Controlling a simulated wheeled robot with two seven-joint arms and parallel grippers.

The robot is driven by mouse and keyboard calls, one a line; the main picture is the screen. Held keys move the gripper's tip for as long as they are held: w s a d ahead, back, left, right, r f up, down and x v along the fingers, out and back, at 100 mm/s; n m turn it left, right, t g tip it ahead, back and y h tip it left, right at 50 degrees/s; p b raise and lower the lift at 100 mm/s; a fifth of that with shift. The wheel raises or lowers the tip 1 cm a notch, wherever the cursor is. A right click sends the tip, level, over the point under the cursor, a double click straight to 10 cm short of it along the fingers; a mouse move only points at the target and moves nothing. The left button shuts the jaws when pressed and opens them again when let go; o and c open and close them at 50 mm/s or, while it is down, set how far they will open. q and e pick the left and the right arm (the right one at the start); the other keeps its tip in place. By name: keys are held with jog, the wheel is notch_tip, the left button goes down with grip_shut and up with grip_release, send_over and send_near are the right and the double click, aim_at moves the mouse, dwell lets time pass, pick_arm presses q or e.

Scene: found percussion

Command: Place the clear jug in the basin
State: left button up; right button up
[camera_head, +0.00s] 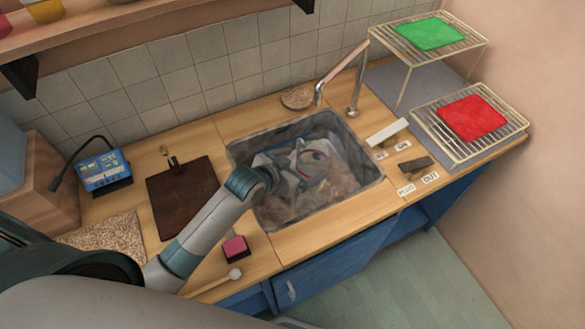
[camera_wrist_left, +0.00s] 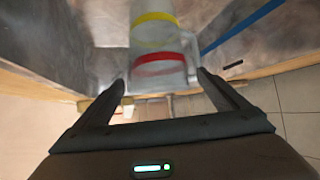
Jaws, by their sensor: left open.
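The clear jug (camera_wrist_left: 158,52) is see-through, with a yellow band and a red band. In the left wrist view it stands just beyond and partly between my fingertips. In the head view the jug (camera_head: 318,157) is partly hidden by my left gripper and shows inside the outline of the basin. The basin (camera_head: 345,190) is a grey, marbled sink set into the wooden counter. My left gripper (camera_head: 303,163) is over the basin, open, with one finger on each side of the jug's near end in the wrist view (camera_wrist_left: 162,82). I cannot tell whether the jug touches the basin floor. My right gripper is out of view.
A tap (camera_head: 354,85) stands behind the basin. Wire racks with a green cloth (camera_head: 430,34) and a red cloth (camera_head: 473,118) are at right. A dark board (camera_head: 182,197), a blue device (camera_head: 104,172) and a pink block (camera_head: 236,248) lie left of the basin.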

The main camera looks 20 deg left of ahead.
pick_arm(q)
jog(key=shift+b+v, duration=0.35)
jog(key=shift+v, duration=2.15)
